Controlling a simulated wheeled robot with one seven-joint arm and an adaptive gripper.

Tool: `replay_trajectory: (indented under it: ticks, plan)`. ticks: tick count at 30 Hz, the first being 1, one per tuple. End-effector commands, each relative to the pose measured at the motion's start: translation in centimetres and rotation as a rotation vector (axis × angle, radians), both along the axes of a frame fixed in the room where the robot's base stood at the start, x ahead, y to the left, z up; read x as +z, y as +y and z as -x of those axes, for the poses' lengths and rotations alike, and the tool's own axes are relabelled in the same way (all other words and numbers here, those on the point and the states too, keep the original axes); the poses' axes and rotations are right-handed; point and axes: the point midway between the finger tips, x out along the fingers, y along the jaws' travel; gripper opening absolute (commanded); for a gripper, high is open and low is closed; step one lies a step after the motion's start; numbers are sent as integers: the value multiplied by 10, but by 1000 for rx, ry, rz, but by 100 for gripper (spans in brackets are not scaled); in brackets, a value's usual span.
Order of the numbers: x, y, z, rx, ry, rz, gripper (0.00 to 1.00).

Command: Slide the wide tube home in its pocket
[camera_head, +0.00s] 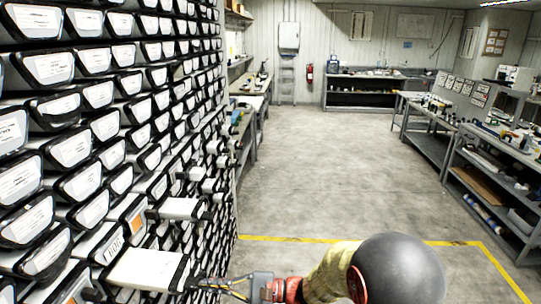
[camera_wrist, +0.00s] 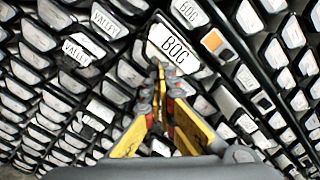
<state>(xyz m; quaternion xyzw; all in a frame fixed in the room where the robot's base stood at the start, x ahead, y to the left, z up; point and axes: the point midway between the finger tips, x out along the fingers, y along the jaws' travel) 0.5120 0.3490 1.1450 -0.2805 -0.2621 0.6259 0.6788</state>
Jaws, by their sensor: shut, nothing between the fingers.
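A long white tube (camera_head: 148,270) with a dark end cap sticks out of the rack in the head view, low at the left. My gripper (camera_head: 205,284) is at its outer end; whether it touches the cap I cannot tell. In the wrist view my gripper (camera_wrist: 163,72) has its yellow fingers closed together, with nothing between them. The tips lie over the lower edge of a large white end label reading BOG (camera_wrist: 172,50). I cannot tell for sure that this label belongs to the protruding tube.
The rack (camera_head: 75,150) of labelled tube ends fills the left side. Other tubes stick out, including a white one (camera_head: 180,209) just beyond. Benches (camera_head: 490,170) stand along the right. The floor (camera_head: 330,170) between is clear, with a yellow line (camera_head: 300,239).

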Motion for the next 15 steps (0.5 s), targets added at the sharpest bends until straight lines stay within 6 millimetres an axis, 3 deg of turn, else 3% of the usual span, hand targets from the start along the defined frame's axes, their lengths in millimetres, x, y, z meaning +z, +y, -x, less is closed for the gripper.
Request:
replay_trajectory:
  ticks: [15]
  plan:
    - [-4,25,0,3,4,5,0]
